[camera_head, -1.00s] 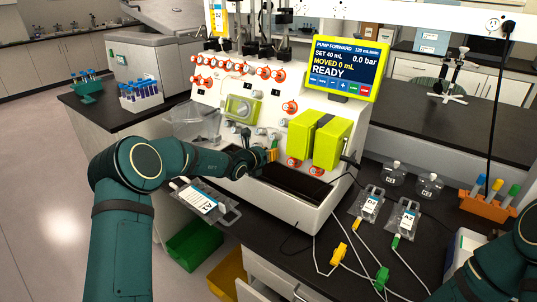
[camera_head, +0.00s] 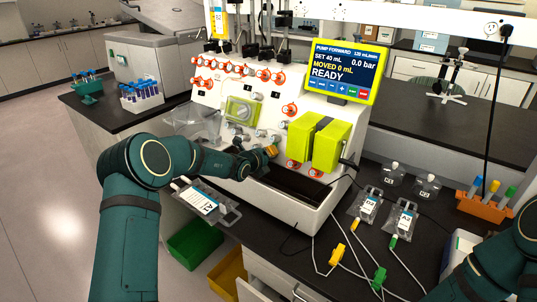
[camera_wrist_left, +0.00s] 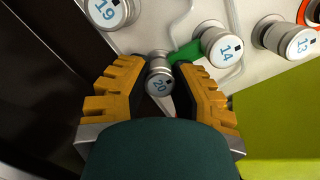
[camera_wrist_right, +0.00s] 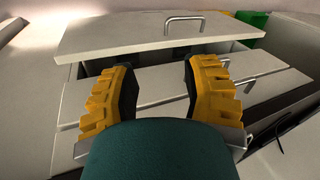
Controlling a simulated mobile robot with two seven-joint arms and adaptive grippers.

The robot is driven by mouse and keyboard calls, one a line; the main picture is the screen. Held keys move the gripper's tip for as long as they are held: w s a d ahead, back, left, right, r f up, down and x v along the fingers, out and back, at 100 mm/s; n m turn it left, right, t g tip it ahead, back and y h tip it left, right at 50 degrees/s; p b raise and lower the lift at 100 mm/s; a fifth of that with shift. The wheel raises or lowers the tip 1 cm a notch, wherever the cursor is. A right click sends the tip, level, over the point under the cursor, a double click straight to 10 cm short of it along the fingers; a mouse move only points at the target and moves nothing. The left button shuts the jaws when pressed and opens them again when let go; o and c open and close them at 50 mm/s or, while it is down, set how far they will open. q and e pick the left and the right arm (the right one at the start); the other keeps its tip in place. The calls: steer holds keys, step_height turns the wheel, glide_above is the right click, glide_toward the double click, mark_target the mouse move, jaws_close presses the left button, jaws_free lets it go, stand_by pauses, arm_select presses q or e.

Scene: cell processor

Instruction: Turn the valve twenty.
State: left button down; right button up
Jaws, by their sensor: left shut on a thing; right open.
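Valve 20 (camera_wrist_left: 159,83) is a small silver knob with a blue "20" on its face. In the left wrist view it sits between the yellow fingers of my left gripper (camera_wrist_left: 160,76), which is shut on it. The head view shows my left gripper (camera_head: 271,151) at the lower front of the white cell processor (camera_head: 328,202); the arm hides part of the panel there. My right gripper (camera_wrist_right: 160,82) is open and empty, above a drawer front in the right wrist view.
Valve 19 (camera_wrist_left: 108,12) and valve 14 (camera_wrist_left: 223,46) flank valve 20, with valve 13 (camera_wrist_left: 290,40) further right. A yellow-green block (camera_head: 333,146) stands right of my left gripper. The screen (camera_head: 338,70) reads READY.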

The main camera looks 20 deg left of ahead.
arm_select(q)
steer(key=shift+w+r, duration=0.1)
steer(key=shift+r, duration=0.2)
steer(key=c, duration=0.9)
jaws_free()
steer(key=shift+o, duration=0.8)
steer(key=shift+f, duration=0.2)
steer(key=v, duration=1.2)
